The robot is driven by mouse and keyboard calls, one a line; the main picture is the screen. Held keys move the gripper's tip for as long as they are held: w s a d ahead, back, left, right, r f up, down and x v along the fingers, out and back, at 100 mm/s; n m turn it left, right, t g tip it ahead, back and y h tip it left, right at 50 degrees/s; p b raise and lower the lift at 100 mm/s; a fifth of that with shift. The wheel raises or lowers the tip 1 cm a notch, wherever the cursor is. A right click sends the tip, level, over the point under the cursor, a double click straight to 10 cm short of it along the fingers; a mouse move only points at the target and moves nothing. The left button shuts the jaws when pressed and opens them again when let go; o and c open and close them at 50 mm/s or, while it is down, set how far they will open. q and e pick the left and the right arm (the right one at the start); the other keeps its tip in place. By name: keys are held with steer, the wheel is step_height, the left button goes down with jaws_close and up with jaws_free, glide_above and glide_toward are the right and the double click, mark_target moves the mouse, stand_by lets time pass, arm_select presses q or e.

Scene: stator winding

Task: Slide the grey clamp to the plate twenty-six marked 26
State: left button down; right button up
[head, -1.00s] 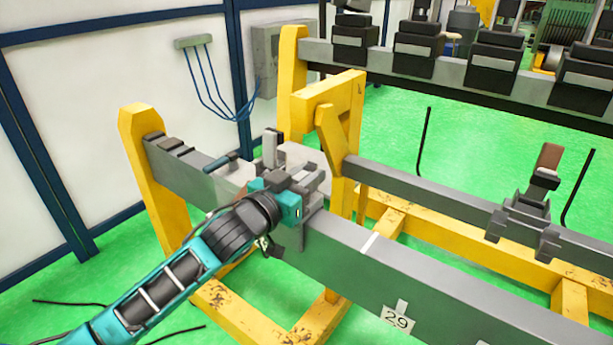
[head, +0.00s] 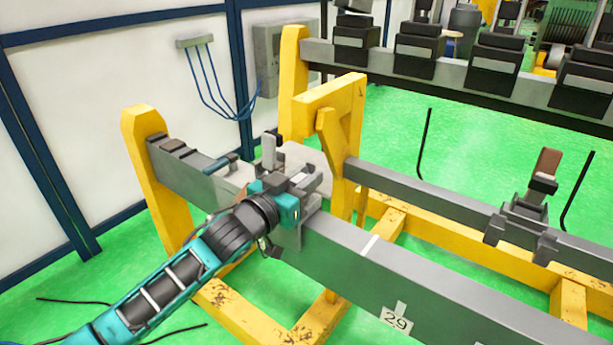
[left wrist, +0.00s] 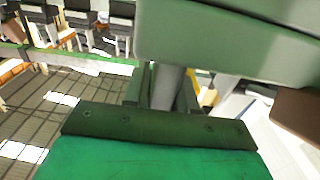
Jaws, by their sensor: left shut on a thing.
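The grey clamp (head: 312,187) sits on the near grey beam (head: 345,262), beside the yellow upright. My left gripper (head: 284,197) is shut on the clamp from its near side and hides part of it. In the left wrist view, a grey post (left wrist: 168,88) shows between two large green parts; I cannot tell which part of the clamp it is. A small plate marked 29 (head: 397,318) is on the beam's near face, to the right of the clamp. No plate marked 26 is readable. My right gripper is not in view.
A second clamp with a brown handle (head: 526,215) sits on the rail behind (head: 425,188). A yellow frame (head: 345,110) stands close behind the grey clamp. The near beam's top is clear from the clamp to the right picture edge, past a white mark (head: 370,245).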

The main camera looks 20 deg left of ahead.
arm_select(q)
steer(key=c, duration=1.2)
jaws_free()
steer(key=shift+o, duration=1)
steer(key=shift+s+a, duration=0.1)
steer(key=shift+s+a, duration=0.1)
steer(key=shift+s, duration=0.15)
steer(key=v, duration=1.2)
steer(key=shift+p, duration=0.4)
